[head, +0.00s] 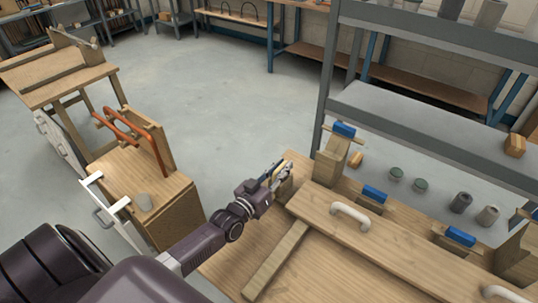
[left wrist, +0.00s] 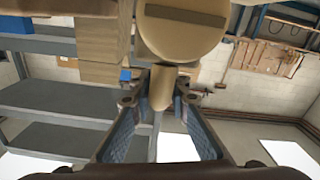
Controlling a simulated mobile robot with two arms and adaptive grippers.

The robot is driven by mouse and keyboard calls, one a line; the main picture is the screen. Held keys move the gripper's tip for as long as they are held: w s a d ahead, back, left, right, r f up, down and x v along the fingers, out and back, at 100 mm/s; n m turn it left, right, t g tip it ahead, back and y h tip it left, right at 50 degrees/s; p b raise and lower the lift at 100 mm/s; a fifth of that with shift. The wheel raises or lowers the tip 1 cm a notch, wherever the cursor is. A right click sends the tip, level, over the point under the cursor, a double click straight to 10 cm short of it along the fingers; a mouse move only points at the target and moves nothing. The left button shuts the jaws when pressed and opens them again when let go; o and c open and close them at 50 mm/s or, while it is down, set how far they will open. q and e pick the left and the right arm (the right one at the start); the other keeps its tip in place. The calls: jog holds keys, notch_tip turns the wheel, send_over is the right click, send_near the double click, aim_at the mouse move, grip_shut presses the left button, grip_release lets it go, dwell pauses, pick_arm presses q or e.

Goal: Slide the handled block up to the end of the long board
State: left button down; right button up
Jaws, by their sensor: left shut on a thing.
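My left gripper (head: 273,178) is at the left end of the long board (head: 385,245), above the workbench. In the left wrist view its fingers (left wrist: 160,110) are shut around a tan round peg (left wrist: 161,88), which appears to be the grip of the handled block. A broad round tan piece (left wrist: 185,30) shows beyond the peg. In the head view, part of the block (head: 286,189) shows beside the gripper, close to the board's end; the gripper hides the rest, so I cannot tell whether they touch. The long board has white handles. My right gripper is not in view.
A loose wooden strip (head: 275,262) lies in front of the board. Blue-topped clamps (head: 374,194) line its back edge, with a wooden post (head: 331,163) at the back left. A grey shelf rack (head: 420,125) stands behind. A side cabinet (head: 165,205) is at left.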

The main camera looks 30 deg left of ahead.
pick_arm(q)
jog(key=d, duration=0.4)
jog(key=shift+s+p, duration=0.15)
jog(key=shift+p, duration=0.25)
jog(key=c, duration=1.9)
grip_release()
jog(key=s, duration=0.8)
jog(key=s+a, duration=0.1)
jog(key=s, duration=0.3)
